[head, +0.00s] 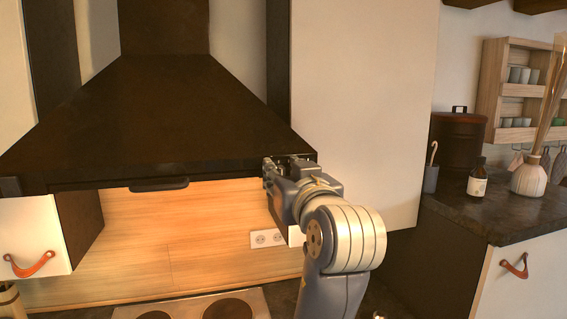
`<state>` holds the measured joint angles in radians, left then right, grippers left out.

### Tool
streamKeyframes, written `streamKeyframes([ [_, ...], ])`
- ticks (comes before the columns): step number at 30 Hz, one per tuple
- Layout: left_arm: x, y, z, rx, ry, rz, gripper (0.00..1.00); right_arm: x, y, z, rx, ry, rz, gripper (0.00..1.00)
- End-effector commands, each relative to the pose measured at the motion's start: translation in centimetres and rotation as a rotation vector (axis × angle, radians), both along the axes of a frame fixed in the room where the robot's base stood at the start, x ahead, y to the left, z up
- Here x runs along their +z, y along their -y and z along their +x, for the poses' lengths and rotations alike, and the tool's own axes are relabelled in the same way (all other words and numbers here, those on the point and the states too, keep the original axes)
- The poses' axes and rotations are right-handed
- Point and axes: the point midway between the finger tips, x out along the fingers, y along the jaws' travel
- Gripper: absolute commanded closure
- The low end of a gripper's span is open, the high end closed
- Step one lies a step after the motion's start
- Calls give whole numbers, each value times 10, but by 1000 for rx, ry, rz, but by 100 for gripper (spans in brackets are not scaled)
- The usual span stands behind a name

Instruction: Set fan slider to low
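The dark range hood (160,120) fills the upper left of the head view. A black handle (159,184) hangs below the middle of its lower front edge. I cannot make out the fan slider or its setting; the right end of the hood's edge is partly behind my gripper.
A white cabinet (360,90) stands just right of the hood and my arm. Below are a wooden backsplash (190,235), a power outlet (265,239) and a cooktop (190,305). A dark counter (500,215) at right holds a bottle (477,182) and a vase (528,178).

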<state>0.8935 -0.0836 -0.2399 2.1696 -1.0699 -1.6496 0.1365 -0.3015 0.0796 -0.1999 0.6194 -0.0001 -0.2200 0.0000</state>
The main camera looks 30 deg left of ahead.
Motion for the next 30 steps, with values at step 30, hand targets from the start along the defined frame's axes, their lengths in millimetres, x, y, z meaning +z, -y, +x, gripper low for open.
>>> streamKeyframes([
  [30,-1,10,19,-2,0,-1,100,-6,0,2,0,3,0,32],
])
